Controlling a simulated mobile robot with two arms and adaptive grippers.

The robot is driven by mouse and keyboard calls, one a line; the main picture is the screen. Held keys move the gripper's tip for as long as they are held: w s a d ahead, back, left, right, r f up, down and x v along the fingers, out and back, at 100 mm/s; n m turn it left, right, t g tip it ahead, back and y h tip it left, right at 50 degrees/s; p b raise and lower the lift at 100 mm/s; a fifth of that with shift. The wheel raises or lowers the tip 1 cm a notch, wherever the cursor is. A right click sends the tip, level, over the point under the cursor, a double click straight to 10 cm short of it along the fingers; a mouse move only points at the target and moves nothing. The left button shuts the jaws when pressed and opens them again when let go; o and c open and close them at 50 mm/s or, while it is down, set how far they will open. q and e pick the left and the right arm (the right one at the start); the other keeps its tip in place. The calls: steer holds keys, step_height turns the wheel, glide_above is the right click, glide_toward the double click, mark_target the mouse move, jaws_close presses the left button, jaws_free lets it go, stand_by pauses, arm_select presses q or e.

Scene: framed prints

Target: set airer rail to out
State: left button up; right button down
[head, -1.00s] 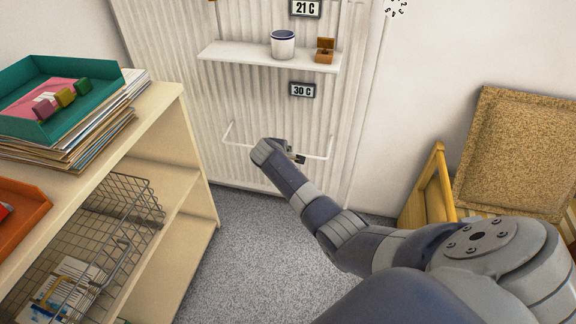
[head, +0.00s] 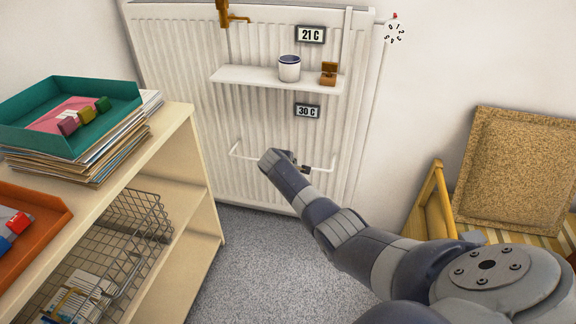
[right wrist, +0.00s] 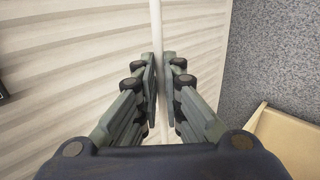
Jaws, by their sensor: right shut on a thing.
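The airer rail (head: 236,152) is a thin white bar with bent ends, low on the front of the white ribbed radiator (head: 225,120). In the head view my right gripper (head: 304,168) is at the rail, right of its middle, and my own wrist hides part of the bar. In the right wrist view the rail (right wrist: 155,22) runs upright between the two dark fingers of the gripper (right wrist: 163,88), which are closed around it. The rail stands out from the radiator. My left gripper is not in view.
A white shelf (head: 225,76) on the radiator holds a mug (head: 289,68) and a small wooden box (head: 328,74). A cream bookcase (head: 207,165) with trays and a wire basket (head: 110,240) stands left. Carpet between is clear.

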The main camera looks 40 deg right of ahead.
steer(key=c, duration=1.9)
jaws_free()
steer(key=shift+w+d+r, duration=0.3)
steer(key=shift+d+r, duration=0.05)
steer(key=shift+r, duration=0.25)
steer(key=shift+w+d+r, duration=0.3)
steer(key=shift+r, duration=0.3)
steer(key=shift+c, duration=0.2)
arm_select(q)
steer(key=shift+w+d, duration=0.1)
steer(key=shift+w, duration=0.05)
arm_select(e)
steer(key=shift+o, duration=1.1)
steer(key=shift+w+d+f, duration=0.1)
steer(key=shift+d+f, duration=0.05)
steer(key=shift+f, duration=0.05)
steer(key=f+v, duration=0.1)
steer(key=v, duration=1.1)
steer(key=shift+s+a, duration=0.25)
steer(key=shift+a, duration=0.1)
steer(key=shift+f, duration=0.15)
